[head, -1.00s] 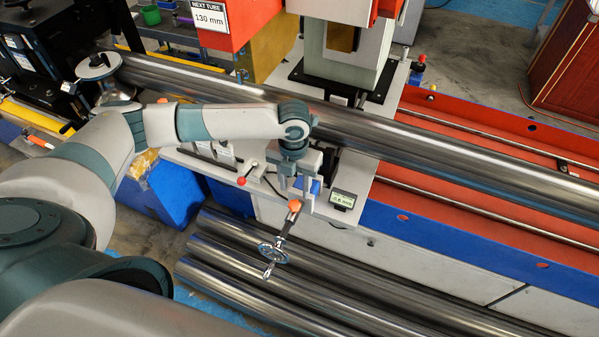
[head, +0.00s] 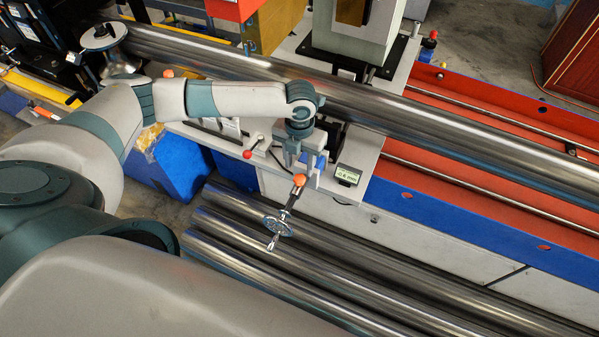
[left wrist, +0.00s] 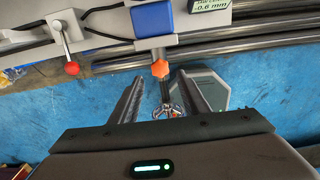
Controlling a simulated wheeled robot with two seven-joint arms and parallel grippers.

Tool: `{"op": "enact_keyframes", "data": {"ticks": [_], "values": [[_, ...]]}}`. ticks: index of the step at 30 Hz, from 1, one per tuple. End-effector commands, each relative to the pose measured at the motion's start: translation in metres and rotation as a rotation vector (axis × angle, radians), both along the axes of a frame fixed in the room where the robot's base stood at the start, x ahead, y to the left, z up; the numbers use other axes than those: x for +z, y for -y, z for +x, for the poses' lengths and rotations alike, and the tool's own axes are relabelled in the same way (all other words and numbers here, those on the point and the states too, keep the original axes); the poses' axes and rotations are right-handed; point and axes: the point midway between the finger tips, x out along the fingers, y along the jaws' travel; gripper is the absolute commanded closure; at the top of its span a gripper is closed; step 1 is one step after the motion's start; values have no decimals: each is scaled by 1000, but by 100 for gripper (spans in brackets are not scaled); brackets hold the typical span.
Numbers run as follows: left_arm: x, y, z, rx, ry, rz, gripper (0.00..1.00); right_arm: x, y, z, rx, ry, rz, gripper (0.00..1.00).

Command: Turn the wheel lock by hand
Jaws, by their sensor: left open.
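An orange lobed knob (head: 299,179), which looks like the wheel lock, sits on the shaft of a small metal handwheel (head: 278,226) at the front of the machine. In the left wrist view the knob (left wrist: 161,69) is just beyond and between my fingertips. My left gripper (head: 303,166) is open, pointing down close to the knob. Its two fingers also show in the left wrist view (left wrist: 160,80), apart, with the handwheel (left wrist: 168,110) partly hidden between them. Whether a finger touches the knob I cannot tell. My right gripper is not in view.
A small readout (head: 347,175) stands right of the gripper; the left wrist view shows -0.6 mm on it. A red-ball lever (head: 248,154) is to the left. A long steel tube (head: 400,125) lies behind. Several tubes (head: 330,270) lie below the handwheel.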

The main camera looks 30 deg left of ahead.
Motion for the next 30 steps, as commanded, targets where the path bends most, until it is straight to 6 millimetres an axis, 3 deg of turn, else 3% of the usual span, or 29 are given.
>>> {"op": "enact_keyframes", "data": {"ticks": [6, 15, 30], "values": [[-25, 1, 0, 1, 0, -1, 58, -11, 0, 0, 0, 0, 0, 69], [-56, 0, 0, 0, 1, -1, 58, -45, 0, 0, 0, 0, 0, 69], [-52, 0, 0, 1, 1, -1, 58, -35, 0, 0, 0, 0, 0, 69]]}}
